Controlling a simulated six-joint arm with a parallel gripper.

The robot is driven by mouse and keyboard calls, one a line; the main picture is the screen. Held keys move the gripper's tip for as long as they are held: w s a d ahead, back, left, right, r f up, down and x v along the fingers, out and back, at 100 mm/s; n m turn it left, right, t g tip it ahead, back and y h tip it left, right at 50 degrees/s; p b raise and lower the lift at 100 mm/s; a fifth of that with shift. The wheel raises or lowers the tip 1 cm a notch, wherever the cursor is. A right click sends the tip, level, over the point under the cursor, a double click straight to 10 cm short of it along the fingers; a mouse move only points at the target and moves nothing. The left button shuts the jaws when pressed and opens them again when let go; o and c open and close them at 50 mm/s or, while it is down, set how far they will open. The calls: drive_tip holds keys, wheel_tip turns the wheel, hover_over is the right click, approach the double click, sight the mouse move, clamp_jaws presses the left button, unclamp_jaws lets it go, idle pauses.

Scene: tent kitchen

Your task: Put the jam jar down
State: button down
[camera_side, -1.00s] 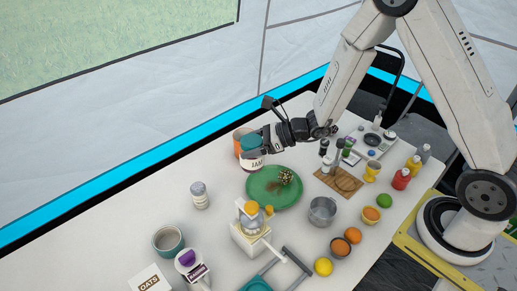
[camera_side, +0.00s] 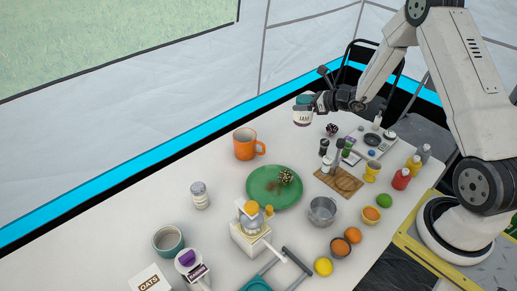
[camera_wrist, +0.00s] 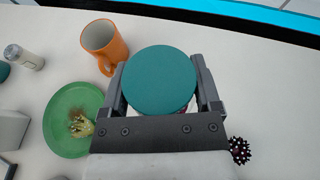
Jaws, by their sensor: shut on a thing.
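The jam jar (camera_side: 302,115) has a teal lid and a white label reading JAM. My gripper (camera_side: 312,104) is shut on it near the far edge of the white table (camera_side: 222,160), in the side view. In the wrist view the teal lid of the jam jar (camera_wrist: 160,80) sits between the two fingers of my gripper (camera_wrist: 162,88), and the lid hides most of the jar. The jar looks upright. I cannot tell whether its base touches the table.
An orange mug (camera_side: 244,145) stands left of the jar, with a green plate (camera_side: 262,198) nearer the front. A dark spotted object (camera_side: 331,129) lies right of the jar. Pepper mills, a board (camera_side: 338,182) and a scale (camera_side: 372,142) are farther right. Bare table lies between mug and jar.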

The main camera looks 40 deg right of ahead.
sight(305, 116)
drive_tip(key=shift+d, duration=0.75)
drive_tip(key=shift+f, duration=2.95)
drive_tip(key=shift+f, duration=2.05)
drive_tip(key=shift+f, duration=0.1)
unclamp_jaws()
drive_tip(key=shift+s+f, duration=0.1)
